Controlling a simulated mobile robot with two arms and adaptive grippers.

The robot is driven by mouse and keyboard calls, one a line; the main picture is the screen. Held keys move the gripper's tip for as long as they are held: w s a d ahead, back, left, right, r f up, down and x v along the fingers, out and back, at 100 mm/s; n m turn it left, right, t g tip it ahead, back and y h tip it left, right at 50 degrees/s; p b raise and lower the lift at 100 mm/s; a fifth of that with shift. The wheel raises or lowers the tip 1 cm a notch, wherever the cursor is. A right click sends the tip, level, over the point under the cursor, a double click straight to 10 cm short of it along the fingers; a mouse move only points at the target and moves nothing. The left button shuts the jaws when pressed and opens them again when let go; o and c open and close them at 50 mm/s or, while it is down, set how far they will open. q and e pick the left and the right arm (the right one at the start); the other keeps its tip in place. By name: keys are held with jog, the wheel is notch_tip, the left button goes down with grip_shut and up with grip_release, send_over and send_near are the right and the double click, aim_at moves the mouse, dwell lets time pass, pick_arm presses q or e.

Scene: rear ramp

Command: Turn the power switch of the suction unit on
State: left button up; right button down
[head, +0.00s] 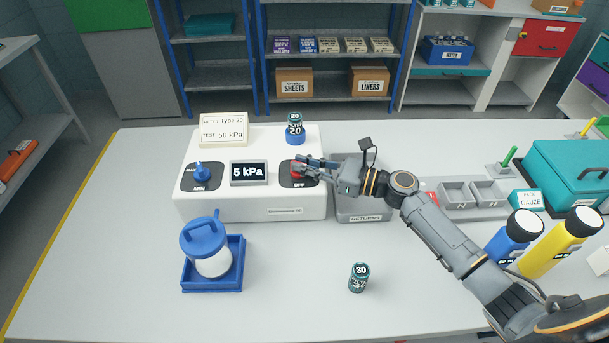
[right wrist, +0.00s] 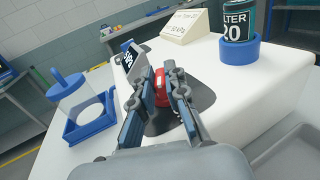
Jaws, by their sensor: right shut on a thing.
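The suction unit (head: 250,207) is a white box at the table's back. Its display (head: 249,173) reads 5 kPa. A blue knob (head: 202,173) marked MAX and MIN is on its left. The red power switch (head: 297,168) sits on a dark plate at its right, with OFF readable below it. My right gripper (head: 304,165) reaches in from the right and is shut on the red switch, which shows between its fingers in the right wrist view (right wrist: 161,88). The fingers partly hide the switch and its plate. My left gripper is not in view.
A filter marked 20 (head: 295,130) stands in a blue ring on the unit, behind the switch. A sign (head: 223,130) reads Type 20, 50 kPa. A grey returns tray (head: 364,205) is beside the unit. A blue-lidded jar (head: 207,247) and a 30 filter (head: 359,277) stand in front.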

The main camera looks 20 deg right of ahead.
jog(key=n+g+b, duration=0.1)
jog(key=n+g+y+b, duration=0.2)
jog(key=g+b, duration=0.1)
jog(key=shift+w+d+f, duration=0.15)
jog(key=shift+w+f, duration=0.05)
jog(key=shift+w, duration=0.05)
jog(key=shift+r+n+g+y+b, duration=0.2)
jog(key=shift+n+g+y+b, duration=0.6)
jog(key=shift+g, duration=0.4)
jog(key=c, duration=1.4)
grip_release()
jog(key=shift+o, duration=0.2)
